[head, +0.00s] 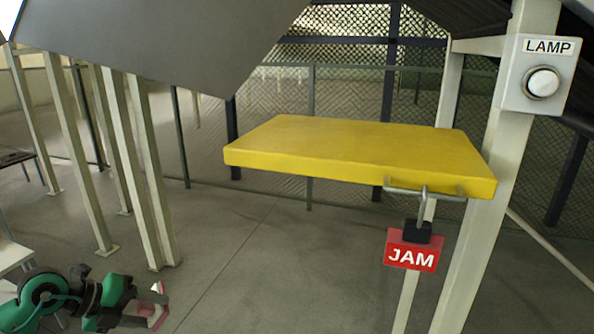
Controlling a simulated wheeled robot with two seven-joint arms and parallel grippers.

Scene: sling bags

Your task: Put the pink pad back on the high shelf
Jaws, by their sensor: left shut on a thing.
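My left gripper (146,307) is low at the bottom left, at the end of my green and black arm. It is shut on a small pink thing, which appears to be the pink pad (158,316); only a little of it shows and its full shape is hard to make out. A thick yellow shelf (350,147) stands higher up, right of the middle. Its top is bare. The gripper is well to the left of the shelf and below it in the picture, apart from it. My right gripper is not in view.
A padlock (417,231) with a red JAM tag (411,252) hangs from a bar on the shelf's front edge. A LAMP switch box (539,74) is on the right post. Pale posts (152,180) stand at left, under a grey panel (165,40). The middle floor is clear.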

